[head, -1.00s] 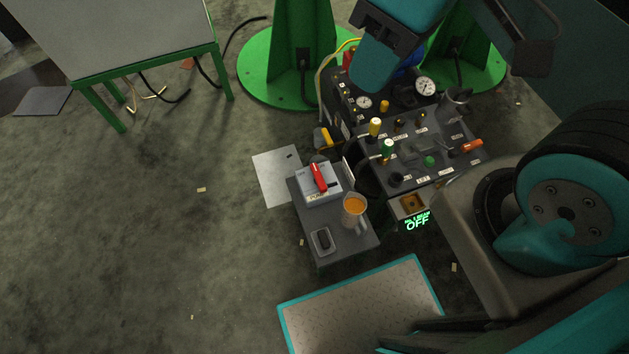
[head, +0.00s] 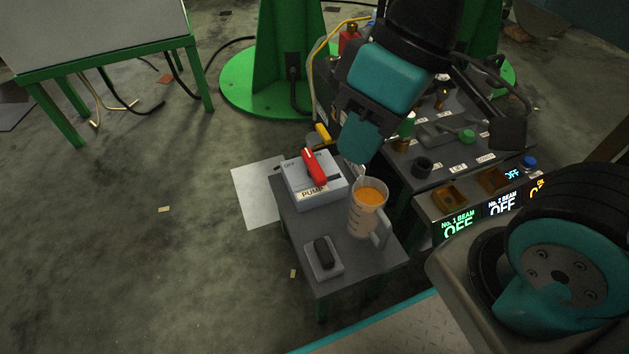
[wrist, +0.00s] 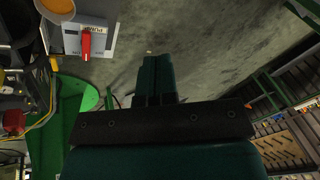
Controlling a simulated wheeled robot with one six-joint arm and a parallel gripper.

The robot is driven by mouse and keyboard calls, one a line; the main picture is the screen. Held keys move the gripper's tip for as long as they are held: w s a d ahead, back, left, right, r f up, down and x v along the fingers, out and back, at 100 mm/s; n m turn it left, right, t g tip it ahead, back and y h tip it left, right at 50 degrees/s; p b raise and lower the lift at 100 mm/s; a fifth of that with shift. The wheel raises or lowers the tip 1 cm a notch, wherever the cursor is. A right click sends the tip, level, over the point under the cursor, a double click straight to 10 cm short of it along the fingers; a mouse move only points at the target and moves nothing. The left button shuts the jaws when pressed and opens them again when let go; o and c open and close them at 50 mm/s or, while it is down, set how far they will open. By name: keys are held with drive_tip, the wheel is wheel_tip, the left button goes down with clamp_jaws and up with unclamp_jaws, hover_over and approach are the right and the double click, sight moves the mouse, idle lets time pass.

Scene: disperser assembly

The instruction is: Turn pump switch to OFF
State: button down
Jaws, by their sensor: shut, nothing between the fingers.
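The pump switch (head: 316,192) is a pale box with a red handle (head: 314,168) on top, standing on a small dark table. Its front reads PUMP, and an OFF mark shows at its far left corner. The handle lies across the box top; which setting it is at, I cannot tell. The switch also shows in the wrist view (wrist: 72,40) at upper left, with its red handle (wrist: 86,43). My gripper (head: 356,157) is shut and empty, to the right of the switch and apart from the handle. Its closed teal fingers also show in the wrist view (wrist: 155,70).
A measuring cup of orange liquid (head: 366,212) stands right of the switch, close below my gripper. A black device on a pale tray (head: 324,259) lies at the table's front. The control panel (head: 440,160) stands behind and right. Open floor lies left.

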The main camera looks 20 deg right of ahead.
drive_tip(key=c, duration=1.4)
unclamp_jaws()
drive_tip(key=shift+w, duration=0.3)
drive_tip(key=o, duration=0.5)
drive_tip(key=shift+m+h, duration=0.4)
drive_tip(key=shift+m, duration=0.4)
drive_tip(key=w, duration=0.3)
drive_tip(key=w+f+p, duration=0.1)
drive_tip(key=w, duration=0.1)
drive_tip(key=shift+w+d, duration=0.1)
drive_tip(key=shift+w, duration=0.05)
drive_tip(key=m+h+p, duration=0.1)
drive_tip(key=m+h, duration=0.2)
drive_tip(key=m, duration=0.2)
hover_over(315, 166)
wheel_tip(315, 166, down, 12)
drive_tip(key=r, duration=0.1)
wheel_tip(315, 166, down, 18)
drive_tip(key=b, duration=0.8)
drive_tip(key=shift+r, duration=0.1)
drive_tip(key=c, duration=0.9)
